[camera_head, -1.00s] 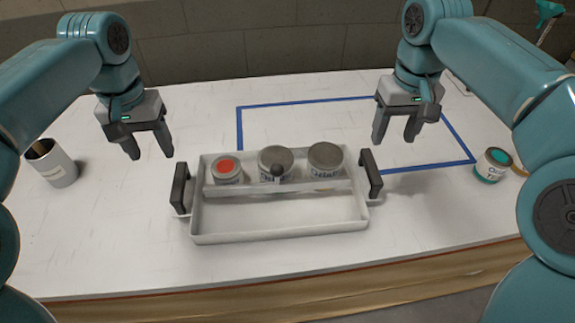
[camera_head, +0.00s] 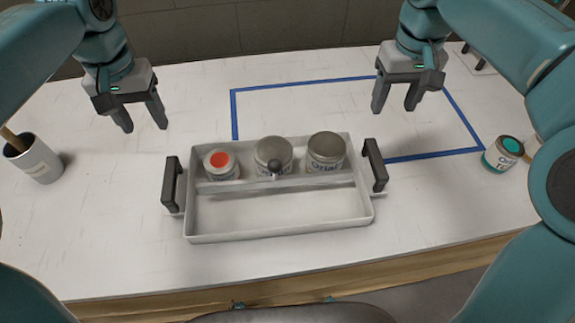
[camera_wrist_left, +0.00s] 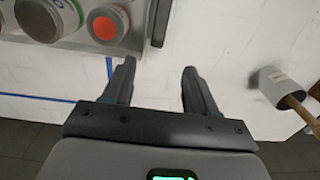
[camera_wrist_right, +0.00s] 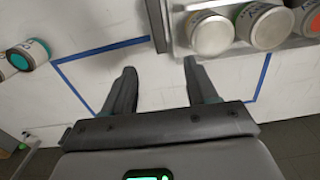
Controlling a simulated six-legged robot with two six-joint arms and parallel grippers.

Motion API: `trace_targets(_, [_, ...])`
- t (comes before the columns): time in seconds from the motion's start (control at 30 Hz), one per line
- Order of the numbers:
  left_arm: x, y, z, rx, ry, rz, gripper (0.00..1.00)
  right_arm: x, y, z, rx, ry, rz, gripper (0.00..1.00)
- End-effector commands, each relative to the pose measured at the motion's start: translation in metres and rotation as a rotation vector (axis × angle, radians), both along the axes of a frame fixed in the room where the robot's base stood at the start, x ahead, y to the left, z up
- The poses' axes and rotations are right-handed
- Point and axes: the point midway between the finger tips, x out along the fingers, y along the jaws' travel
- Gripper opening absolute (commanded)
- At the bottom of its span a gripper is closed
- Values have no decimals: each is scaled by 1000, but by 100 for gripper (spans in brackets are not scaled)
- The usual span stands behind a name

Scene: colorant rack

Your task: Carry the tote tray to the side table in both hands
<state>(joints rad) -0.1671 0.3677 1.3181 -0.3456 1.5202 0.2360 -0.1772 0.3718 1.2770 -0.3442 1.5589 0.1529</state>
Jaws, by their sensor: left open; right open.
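The grey tote tray (camera_head: 280,232) sits on the white table, with a dark upright handle at its left end (camera_head: 172,184) and another at its right end (camera_head: 375,165). Its back compartment holds a small can with a red top (camera_head: 220,163) and two larger grey-lidded cans (camera_head: 273,155) (camera_head: 326,151). A dark knob stands at the middle divider. My left gripper (camera_head: 143,128) is open and empty, behind and left of the left handle. My right gripper (camera_head: 395,108) is open and empty, behind the right handle. Neither touches the tray.
A blue tape rectangle (camera_head: 234,115) marks the table behind the tray. A white cup with a stick (camera_head: 36,160) stands at left. A teal-topped can (camera_head: 502,154) stands at right. The table's front edge runs below the tray. No separate side table is identifiable.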

Motion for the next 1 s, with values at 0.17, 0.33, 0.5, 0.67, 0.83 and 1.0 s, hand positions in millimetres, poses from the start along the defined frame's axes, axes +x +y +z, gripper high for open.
trace_targets(0.17, [-1, 0, 0, 0, -1, 0, 57, -1, 0, 1, 0, -1, -1, 57])
trace_targets(0.33, [0, 0, -9, 1, 2, -1, 57, 0, -1, -9, -1, 1, -1, 57])
trace_targets(0.5, [0, 0, -37, 0, 4, 0, 57, 0, -1, -37, -1, 4, -1, 57])
trace_targets(0.67, [1, 0, -70, 0, 5, 1, 57, 1, -1, -69, 0, 4, -1, 57])
trace_targets(0.83, [2, 0, -104, 1, 5, -1, 57, 2, -1, -104, -1, 5, -1, 57])
trace_targets(1.0, [2, -1, -134, 0, 4, 0, 57, 2, -1, -134, 0, 3, 0, 57])
